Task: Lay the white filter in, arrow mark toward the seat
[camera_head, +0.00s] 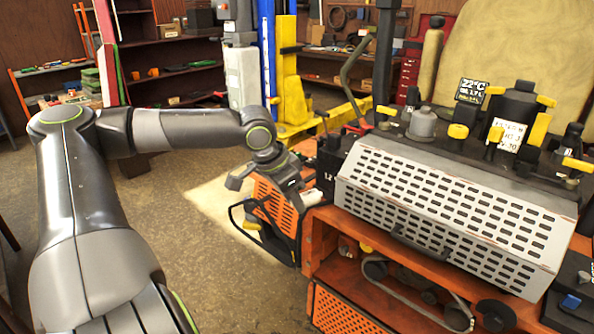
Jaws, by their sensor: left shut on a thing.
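My left arm comes in from the left, and its gripper (299,194) is in the middle of the view, pointing down to the right. It is shut on a small white piece that looks like the white filter (313,197). The fingers hide part of the piece. No arrow mark can be made out on it. It is just left of the orange mower body, in front of a black block (328,165). The large beige seat (498,55) stands at the back right. My right gripper is not in view.
A white slotted cover (450,215) sits on the orange mower frame (395,300) at the right. An orange grille with a black bar (273,207) is below my gripper. Behind stand yellow and blue lift posts (288,75). The floor (235,285) at centre left is clear.

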